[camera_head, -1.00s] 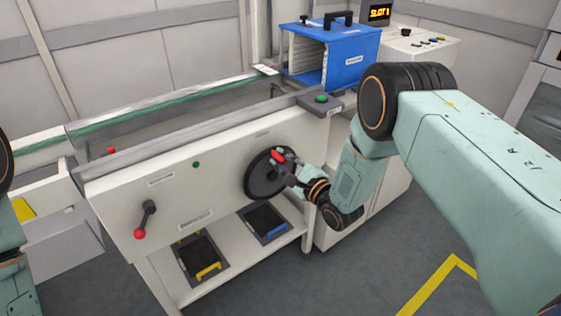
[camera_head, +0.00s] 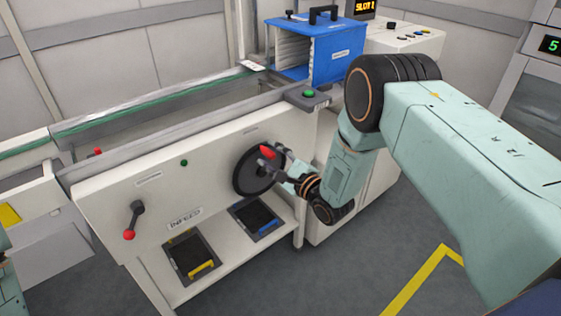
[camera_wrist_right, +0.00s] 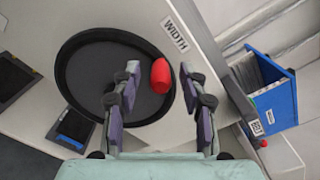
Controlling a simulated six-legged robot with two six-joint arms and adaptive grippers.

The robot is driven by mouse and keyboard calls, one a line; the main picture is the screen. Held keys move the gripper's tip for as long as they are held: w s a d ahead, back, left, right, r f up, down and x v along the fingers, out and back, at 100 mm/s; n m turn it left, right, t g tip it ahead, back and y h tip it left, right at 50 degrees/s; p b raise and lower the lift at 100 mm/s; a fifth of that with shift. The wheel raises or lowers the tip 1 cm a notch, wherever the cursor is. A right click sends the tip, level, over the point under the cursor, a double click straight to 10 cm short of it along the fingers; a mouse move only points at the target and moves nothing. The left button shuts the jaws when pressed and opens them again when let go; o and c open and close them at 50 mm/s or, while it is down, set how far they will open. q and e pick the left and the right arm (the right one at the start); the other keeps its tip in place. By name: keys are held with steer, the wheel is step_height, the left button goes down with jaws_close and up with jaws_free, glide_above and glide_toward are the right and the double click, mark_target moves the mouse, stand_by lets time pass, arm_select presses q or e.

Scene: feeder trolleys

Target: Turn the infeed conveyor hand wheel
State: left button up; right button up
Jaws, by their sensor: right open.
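The hand wheel (camera_head: 246,184) is a black dished disc on the white front panel of the infeed conveyor (camera_head: 110,186), with a red handle (camera_head: 268,152) near its rim. My right gripper (camera_head: 280,160) is at the handle, to its right. In the right wrist view the wheel (camera_wrist_right: 85,75) fills the left middle, beside a "WIDTH" label. There the red handle (camera_wrist_right: 161,76) shows between the two spread fingers of my right gripper (camera_wrist_right: 160,84). The fingers are open; a small gap shows on each side. My left gripper is out of view.
A black crank with a red knob (camera_head: 129,235) sticks out at the panel's left. Two dark trays (camera_head: 187,258) lie on the shelf below. A green button box (camera_head: 308,95) and a blue magazine (camera_head: 335,56) stand above right. The floor in front is clear.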

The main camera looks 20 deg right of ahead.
steer(key=v, duration=1.1)
steer(key=shift+s+d, duration=0.15)
steer(key=shift+s, duration=0.2)
steer(key=shift+r, duration=0.1)
steer(key=s+f+n+g+h, duration=0.4)
steer(key=s+f+n+g, duration=0.5)
steer(key=s+f+n, duration=0.5)
steer(key=s+f+n+g+h, duration=0.2)
steer(key=s+n+g, duration=0.5)
steer(key=s, duration=1.5)
steer(key=shift+a+n+g, duration=0.3)
steer(key=shift+a+g, duration=0.05)
steer(key=shift+g, duration=0.25)
